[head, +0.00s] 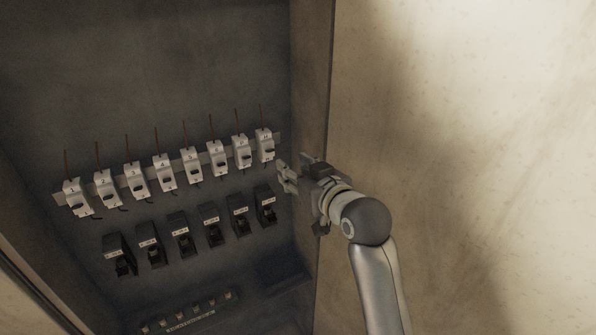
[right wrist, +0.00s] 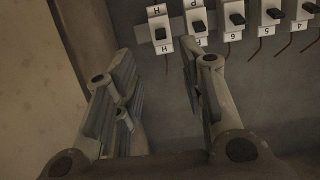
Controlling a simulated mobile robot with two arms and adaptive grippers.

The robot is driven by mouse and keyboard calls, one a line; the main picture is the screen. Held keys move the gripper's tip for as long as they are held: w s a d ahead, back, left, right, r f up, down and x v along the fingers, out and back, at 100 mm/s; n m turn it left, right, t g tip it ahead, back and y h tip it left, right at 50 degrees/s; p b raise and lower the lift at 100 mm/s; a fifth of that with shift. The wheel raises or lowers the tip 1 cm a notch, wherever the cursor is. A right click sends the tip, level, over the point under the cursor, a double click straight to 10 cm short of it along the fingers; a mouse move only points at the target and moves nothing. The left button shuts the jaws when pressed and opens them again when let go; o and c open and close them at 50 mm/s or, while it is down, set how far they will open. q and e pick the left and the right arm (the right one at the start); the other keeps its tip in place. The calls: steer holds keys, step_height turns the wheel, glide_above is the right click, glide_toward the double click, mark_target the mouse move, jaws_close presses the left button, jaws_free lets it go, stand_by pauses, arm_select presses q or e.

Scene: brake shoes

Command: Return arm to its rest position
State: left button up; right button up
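My right gripper (head: 288,177) is inside the right edge of a dark cabinet in the head view, just right of and below the last white breaker in the upper row. In the right wrist view the fingers of the right gripper (right wrist: 160,85) stand apart with nothing between them. The white breaker marked H (right wrist: 158,28) shows beyond the fingertips, upside down, with a gap to them. The same breaker (head: 265,146) ends the row at the right in the head view. My left gripper is not in view.
A row of white breakers (head: 164,172) with wires runs across the cabinet's back panel (head: 190,60). Black switches (head: 180,237) form a lower row, with a terminal strip (head: 190,318) below. The cabinet's right side wall (head: 312,90) is close to my right gripper.

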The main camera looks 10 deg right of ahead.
steer(key=shift+s+d+r, duration=0.1)
steer(key=shift+s, duration=0.2)
steer(key=s+d+f+g+h+b, duration=0.1)
steer(key=s+f+g+b, duration=0.15)
steer(key=f, duration=1.45)
steer(key=s+d+f+m+g+h+b, duration=0.1)
steer(key=s+f+g+b, duration=0.15)
steer(key=f, duration=1.45)
steer(key=s+d+f+g+h+b, duration=0.1)
steer(key=s+d+f+g+b, duration=0.15)
steer(key=f, duration=1.55)
steer(key=s+d+f+g+h+b, duration=0.1)
steer(key=s+d+f+g+b, duration=0.25)
steer(key=s+f, duration=1.9)
steer(key=s+d+f+g+b, duration=0.1)
steer(key=s+f, duration=0.2)
steer(key=s, duration=0.4)
steer(key=s+d+f+b, duration=0.1)
steer(key=s+d+f, duration=0.1)
steer(key=s+f, duration=0.2)
steer(key=s+d+f+g+b, duration=0.1)
steer(key=s+d+f, duration=0.1)
steer(key=s, duration=0.9)
steer(key=shift+d+f+g+h, duration=0.3)
steer(key=shift+f+h, duration=0.1)
steer(key=shift+f, duration=0.3)
